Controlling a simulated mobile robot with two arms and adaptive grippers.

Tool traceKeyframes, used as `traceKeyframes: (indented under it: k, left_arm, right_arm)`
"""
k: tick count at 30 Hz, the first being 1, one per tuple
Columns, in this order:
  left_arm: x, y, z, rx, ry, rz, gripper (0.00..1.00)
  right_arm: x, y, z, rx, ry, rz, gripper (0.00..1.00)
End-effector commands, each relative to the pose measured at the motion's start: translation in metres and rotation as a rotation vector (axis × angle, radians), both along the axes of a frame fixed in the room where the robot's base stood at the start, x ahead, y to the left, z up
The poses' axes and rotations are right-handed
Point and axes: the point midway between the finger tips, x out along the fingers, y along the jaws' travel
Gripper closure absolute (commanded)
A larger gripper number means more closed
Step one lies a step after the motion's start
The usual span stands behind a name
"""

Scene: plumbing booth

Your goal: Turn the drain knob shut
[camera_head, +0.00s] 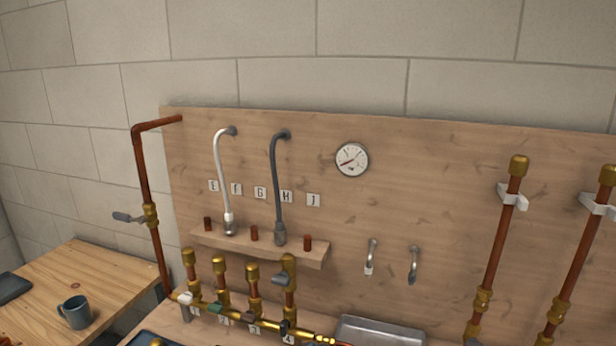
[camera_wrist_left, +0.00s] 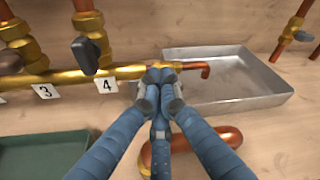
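In the left wrist view, the blue-grey fingers of my left gripper (camera_wrist_left: 161,80) come close together in front of the right end of the brass manifold (camera_wrist_left: 125,71). The drain knob cannot be made out; the fingertips cover that stretch of pipe, so I cannot tell whether they hold it. Just right of the tips, a short copper outlet (camera_wrist_left: 198,67) bends down over the metal tray (camera_wrist_left: 265,80). In the head view, the manifold (camera_head: 258,321) runs along the bottom, and neither gripper shows.
A grey-handled valve (camera_wrist_left: 86,54) stands left of the fingers, near label 4 (camera_wrist_left: 107,86). A copper pipe (camera_wrist_left: 215,140) lies behind the fingers. A green tray (camera_wrist_left: 45,155) is at the lower left. In the head view, a mug (camera_head: 76,312) stands on the side table (camera_head: 65,268).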

Motion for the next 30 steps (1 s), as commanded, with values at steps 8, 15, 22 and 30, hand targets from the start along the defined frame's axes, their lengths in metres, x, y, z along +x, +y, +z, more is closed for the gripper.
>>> traceKeyframes:
  k: [8, 15, 22, 30]
  left_arm:
    - [0.001, 0.004, 0.005, 0.004, -0.001, 0.002, 1.00]
    - [-0.005, 0.009, 0.006, 0.003, 0.002, 0.005, 1.00]
    - [-0.031, 0.018, 0.006, 0.005, 0.002, 0.006, 1.00]
    - [-0.053, 0.026, 0.007, 0.004, 0.001, 0.007, 1.00]
  right_arm:
    - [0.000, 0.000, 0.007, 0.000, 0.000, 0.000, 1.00]
    - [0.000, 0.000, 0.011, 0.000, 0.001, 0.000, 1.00]
    - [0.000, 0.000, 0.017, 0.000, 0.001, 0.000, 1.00]
    - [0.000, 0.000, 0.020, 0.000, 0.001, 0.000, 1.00]
